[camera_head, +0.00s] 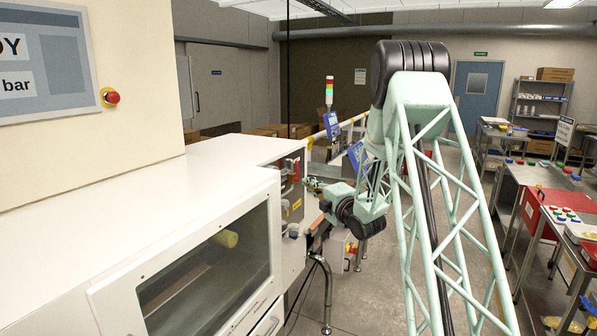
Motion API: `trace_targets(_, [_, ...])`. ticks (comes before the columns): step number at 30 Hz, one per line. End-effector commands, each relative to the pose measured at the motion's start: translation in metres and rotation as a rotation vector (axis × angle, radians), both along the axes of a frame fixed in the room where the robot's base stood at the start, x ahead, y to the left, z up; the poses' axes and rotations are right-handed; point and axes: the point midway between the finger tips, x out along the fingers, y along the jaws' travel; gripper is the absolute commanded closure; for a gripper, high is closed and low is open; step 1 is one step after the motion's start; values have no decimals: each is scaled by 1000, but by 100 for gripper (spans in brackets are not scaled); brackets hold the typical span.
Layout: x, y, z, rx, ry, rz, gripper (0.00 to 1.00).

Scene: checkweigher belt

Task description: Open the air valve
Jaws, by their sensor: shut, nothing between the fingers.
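A recessed panel (291,207) with small fittings is on the end of the white machine housing, left of my arm. Red parts (288,189) show on it, one perhaps a valve handle. They are too small to tell which is the air valve or how it is turned. My gripper (313,187) is at the end of my pale green lattice arm, just right of the panel and pointing left towards it. It is shut and looks empty. I cannot tell whether it touches a fitting. My wrist hides part of the area right of the panel.
The white housing (190,180) with a dark window fills the left. A red emergency button (112,97) sits beside a display (45,60). A signal tower (330,92) and blue screen (331,125) stand behind my gripper. Benches (535,173) line the right; grey floor lies between.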

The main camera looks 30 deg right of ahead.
Motion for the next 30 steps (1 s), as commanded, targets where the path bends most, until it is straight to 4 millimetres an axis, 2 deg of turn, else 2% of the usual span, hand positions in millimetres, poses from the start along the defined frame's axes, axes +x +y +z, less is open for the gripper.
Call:
trace_targets(8, [4, 1, 1, 0, 0, 1, 100])
trace_targets(14, [17, 2, 1, 0, -1, 1, 100])
trace_targets(30, [84, 5, 5, 0, -1, 0, 100])
